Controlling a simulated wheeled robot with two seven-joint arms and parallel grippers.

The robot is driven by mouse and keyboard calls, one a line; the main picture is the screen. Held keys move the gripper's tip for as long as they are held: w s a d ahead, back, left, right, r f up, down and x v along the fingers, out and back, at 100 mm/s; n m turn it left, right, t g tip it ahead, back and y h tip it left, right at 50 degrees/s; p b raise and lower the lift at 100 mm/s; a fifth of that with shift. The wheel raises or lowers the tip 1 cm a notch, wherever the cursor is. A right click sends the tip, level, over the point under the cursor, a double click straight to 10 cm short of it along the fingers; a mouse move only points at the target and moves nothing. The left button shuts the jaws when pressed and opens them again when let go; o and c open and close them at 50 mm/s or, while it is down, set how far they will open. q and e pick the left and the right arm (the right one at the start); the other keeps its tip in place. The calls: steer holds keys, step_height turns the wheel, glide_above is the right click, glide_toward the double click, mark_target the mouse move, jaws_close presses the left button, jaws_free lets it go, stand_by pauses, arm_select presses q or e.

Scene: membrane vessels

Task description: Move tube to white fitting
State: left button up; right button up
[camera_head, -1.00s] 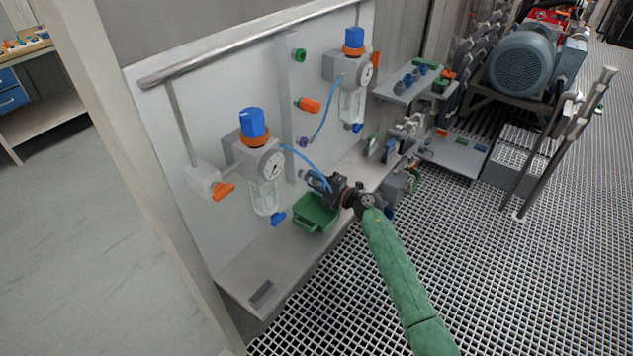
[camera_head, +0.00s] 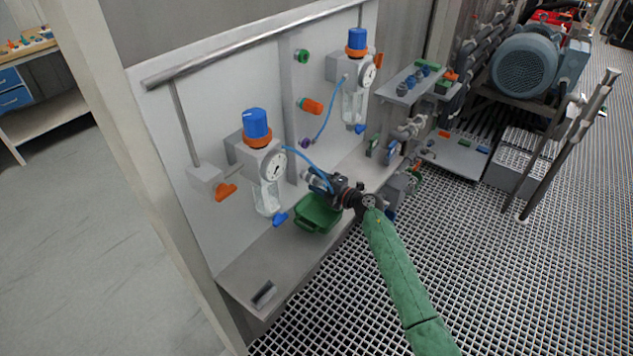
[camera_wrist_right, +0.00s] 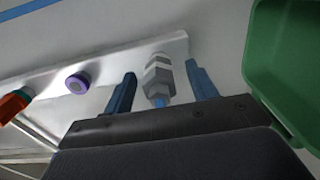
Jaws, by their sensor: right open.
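A blue tube (camera_head: 301,155) runs from the left regulator (camera_head: 262,165) down to my right gripper (camera_head: 325,182). The white fitting (camera_head: 308,178) is on the panel just beyond the gripper, partly hidden by it. In the right wrist view, my right gripper (camera_wrist_right: 161,90) is open. Its two blue fingers stand apart on either side of the pale grey-white fitting (camera_wrist_right: 158,75). A short blue tube piece (camera_wrist_right: 159,102) shows at the fitting's near end, in line with it; how deep it sits I cannot tell. My left gripper is out of view.
A green tray (camera_head: 316,215) stands on the shelf right below the gripper, close beside it in the wrist view. A purple fitting (camera_wrist_right: 77,83) and an orange fitting (camera_wrist_right: 14,106) are on the same strip. A second blue tube (camera_head: 323,122) hangs from the right regulator.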

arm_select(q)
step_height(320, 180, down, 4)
arm_select(e)
steer(key=shift+d, duration=0.1)
steer(key=b+v, duration=0.2)
steer(key=v, duration=0.4)
steer(key=shift+s+d+f, duration=0.15)
steer(key=shift+s+d, duration=0.05)
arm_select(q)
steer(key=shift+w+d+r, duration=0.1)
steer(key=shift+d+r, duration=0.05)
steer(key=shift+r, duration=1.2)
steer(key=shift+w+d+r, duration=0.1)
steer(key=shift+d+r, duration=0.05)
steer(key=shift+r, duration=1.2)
arm_select(e)
steer(key=shift+s+d, duration=0.3)
steer(key=shift+d, duration=0.1)
